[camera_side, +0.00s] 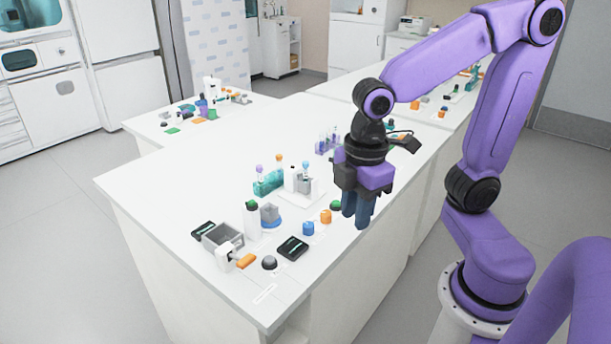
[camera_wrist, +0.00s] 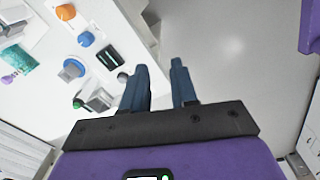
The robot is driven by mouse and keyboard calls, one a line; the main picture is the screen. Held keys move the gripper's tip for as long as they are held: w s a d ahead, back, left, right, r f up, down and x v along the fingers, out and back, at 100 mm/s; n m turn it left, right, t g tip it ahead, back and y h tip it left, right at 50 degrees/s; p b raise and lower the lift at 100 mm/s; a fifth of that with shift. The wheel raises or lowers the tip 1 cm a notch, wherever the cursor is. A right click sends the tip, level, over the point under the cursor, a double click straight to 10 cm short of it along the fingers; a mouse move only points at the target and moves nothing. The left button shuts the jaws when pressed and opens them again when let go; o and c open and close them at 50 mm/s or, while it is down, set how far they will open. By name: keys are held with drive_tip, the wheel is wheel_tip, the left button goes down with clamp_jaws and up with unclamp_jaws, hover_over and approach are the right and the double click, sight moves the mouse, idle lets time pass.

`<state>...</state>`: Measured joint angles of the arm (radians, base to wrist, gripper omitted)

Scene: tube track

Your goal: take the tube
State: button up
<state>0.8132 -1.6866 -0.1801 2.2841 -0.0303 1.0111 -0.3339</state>
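Several capped tubes stand near the middle of the white bench in the side view. A tube with a purple cap (camera_side: 259,171) and one with an orange cap (camera_side: 279,161) stand at a teal rack (camera_side: 267,184). A blue-capped tube (camera_side: 305,168) stands at a grey holder (camera_side: 304,184). The teal rack also shows at the left of the wrist view (camera_wrist: 14,62). My gripper (camera_side: 358,212) hangs fingers-down near the bench's right edge, right of the tubes and apart from them. In the wrist view its two fingers (camera_wrist: 159,68) are spread, with nothing between them.
A white bottle (camera_side: 251,220), a grey bin (camera_side: 222,238), black devices (camera_side: 292,248) and a dark knob (camera_side: 269,262) crowd the front. Blue (camera_side: 308,228) and orange (camera_side: 326,216) pieces lie left of my fingers. A purple rack (camera_side: 326,142) stands behind. The bench's left side is clear.

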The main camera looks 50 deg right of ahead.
drive_tip(key=w+r+n, duration=0.1)
drive_tip(key=w+r, duration=0.2)
drive_tip(key=w, duration=0.6)
drive_tip(key=n+h, duration=0.2)
drive_tip(key=n, duration=0.2)
approach(305, 162)
drive_tip(key=f, duration=0.3)
drive_tip(key=d+f, duration=0.1)
drive_tip(key=f, duration=0.7)
drive_tip(key=shift+w+d, duration=0.1)
drive_tip(key=shift+d, duration=0.3)
drive_tip(key=shift+r, duration=0.1)
drive_tip(key=c, duration=0.5)
